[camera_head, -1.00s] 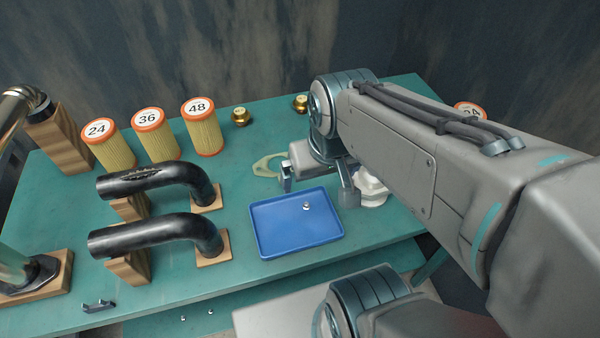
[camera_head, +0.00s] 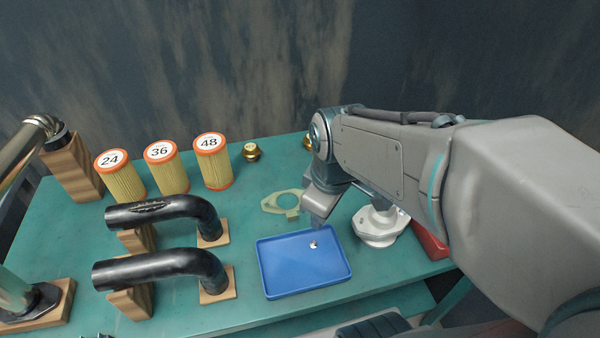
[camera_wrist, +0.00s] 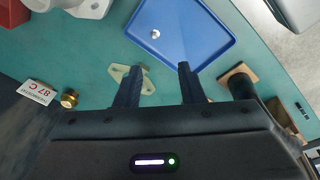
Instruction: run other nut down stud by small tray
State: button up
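A small silver nut (camera_head: 313,245) lies in the blue small tray (camera_head: 280,284), towards its right side. In the wrist view the nut (camera_wrist: 155,33) is seen in the tray (camera_wrist: 205,48). A white flanged part (camera_head: 377,238) stands right of the tray, partly hidden by my arm; its edge also shows in the wrist view (camera_wrist: 90,8). I cannot make out a stud clearly. My gripper (camera_wrist: 160,68) has its fingers apart with nothing between them, above the bench near the gasket. In the head view my gripper (camera_head: 320,205) is by the tray's back edge.
A pale green gasket (camera_head: 270,203) lies behind the tray. Two black hoses (camera_head: 165,270) on wooden blocks stand to the left. Filters marked 24, 36 and 48 (camera_head: 213,165) and a brass fitting (camera_head: 251,152) stand at the back. A red object (camera_head: 430,240) lies at right.

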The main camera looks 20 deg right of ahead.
aim_at(314, 241)
jog(key=w+f+n+b, duration=0.1)
jog(key=f+n+b, duration=0.2)
jog(key=f+n, duration=0.2)
jog(key=w+f+n+g+b, duration=0.1)
jog(key=w+f+n+b, duration=0.1)
jog(key=f+n, duration=0.3)
jog(key=w+f+n+g+b, duration=0.1)
jog(key=f+n+b, duration=0.3)
jog(key=f, duration=0.3)
jog(key=shift+w+d+n+b, duration=0.1)
jog(key=shift+w+n+b, duration=0.25)
jog(key=shift+n, duration=0.35)
grip_shut()
jog(key=shift+r, duration=0.15)
